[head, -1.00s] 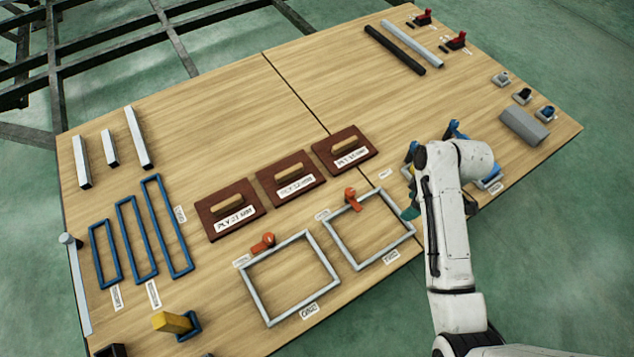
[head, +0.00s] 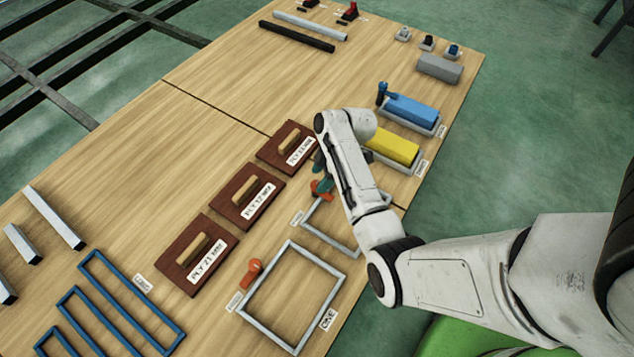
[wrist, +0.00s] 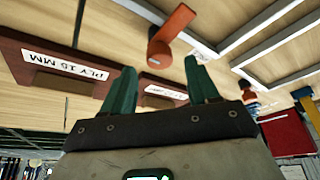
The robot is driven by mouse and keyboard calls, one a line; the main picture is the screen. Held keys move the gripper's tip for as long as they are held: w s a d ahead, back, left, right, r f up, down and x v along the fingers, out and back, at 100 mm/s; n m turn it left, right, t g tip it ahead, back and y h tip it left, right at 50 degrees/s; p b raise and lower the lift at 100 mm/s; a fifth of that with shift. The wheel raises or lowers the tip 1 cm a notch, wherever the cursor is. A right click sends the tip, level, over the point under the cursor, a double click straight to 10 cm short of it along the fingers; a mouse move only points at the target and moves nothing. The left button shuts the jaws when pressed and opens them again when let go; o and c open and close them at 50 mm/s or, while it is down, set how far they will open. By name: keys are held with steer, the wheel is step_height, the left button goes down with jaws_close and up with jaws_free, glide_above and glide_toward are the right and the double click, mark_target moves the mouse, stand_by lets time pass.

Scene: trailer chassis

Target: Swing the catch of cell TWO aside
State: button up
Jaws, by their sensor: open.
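Cell TWO's grey frame (head: 318,232) lies on the table, partly hidden behind my arm; its label is not visible. My gripper (head: 319,172) is open and empty, with teal fingers close to this catch in the head view; contact cannot be told there. In the wrist view, an orange catch (wrist: 175,30) lies beyond the open fingertips of my gripper (wrist: 160,72), between them in the picture and apart from both. Cell ONE's frame (head: 256,304) and its orange catch (head: 252,271) are nearer.
Several brown plates with wooden handles, such as the PLY 12 MM plate (head: 245,197), lie left of the frames. A yellow block (head: 393,147) and a blue block (head: 412,110) sit in trays to the right.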

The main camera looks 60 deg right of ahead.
steer(key=shift+x, duration=1.4)
steer(key=c, duration=1)
